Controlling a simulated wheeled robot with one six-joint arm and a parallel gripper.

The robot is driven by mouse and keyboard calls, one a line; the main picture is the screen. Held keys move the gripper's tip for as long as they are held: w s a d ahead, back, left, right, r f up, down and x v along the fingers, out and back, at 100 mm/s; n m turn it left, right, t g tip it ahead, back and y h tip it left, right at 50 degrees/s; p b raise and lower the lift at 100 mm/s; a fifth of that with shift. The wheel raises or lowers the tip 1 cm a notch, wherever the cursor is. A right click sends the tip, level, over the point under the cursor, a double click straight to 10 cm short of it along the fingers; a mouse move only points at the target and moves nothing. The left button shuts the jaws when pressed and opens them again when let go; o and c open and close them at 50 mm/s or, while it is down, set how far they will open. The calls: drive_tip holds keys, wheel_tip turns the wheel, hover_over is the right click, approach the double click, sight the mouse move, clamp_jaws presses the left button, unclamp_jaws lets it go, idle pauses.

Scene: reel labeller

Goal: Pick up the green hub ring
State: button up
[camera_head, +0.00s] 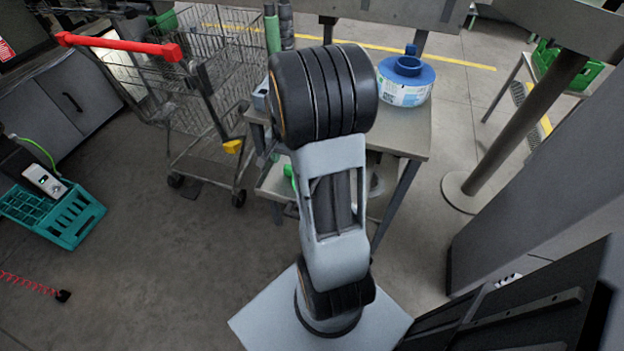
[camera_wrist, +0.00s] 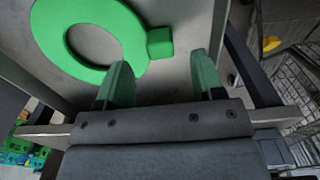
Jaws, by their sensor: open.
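The green hub ring (camera_wrist: 137,25) lies flat on a grey surface in the wrist view, at the upper left. It is a flat ring with a block-like tab (camera_wrist: 160,42) on its right side, and its top edge is cut off by the frame. My gripper (camera_wrist: 164,72) is open, its two green-tipped fingers apart. The tab sits a little beyond and between the fingertips; I see nothing held. In the head view a small green part (camera_head: 289,174) shows at the table's lower shelf, mostly hidden behind my arm; I cannot tell if it is the ring.
A grey table (camera_head: 405,140) carries a blue reel-like item with a white label (camera_head: 403,94). A shopping cart (camera_head: 215,75) with a red handle stands left of it. A teal crate (camera_head: 55,212) is on the floor at left. Table frame bars flank my gripper. Floor at left centre is clear.

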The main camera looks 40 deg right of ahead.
drive_tip(key=shift+f, duration=1.95)
drive_tip(key=c, duration=1.1)
drive_tip(key=shift+o, duration=0.2)
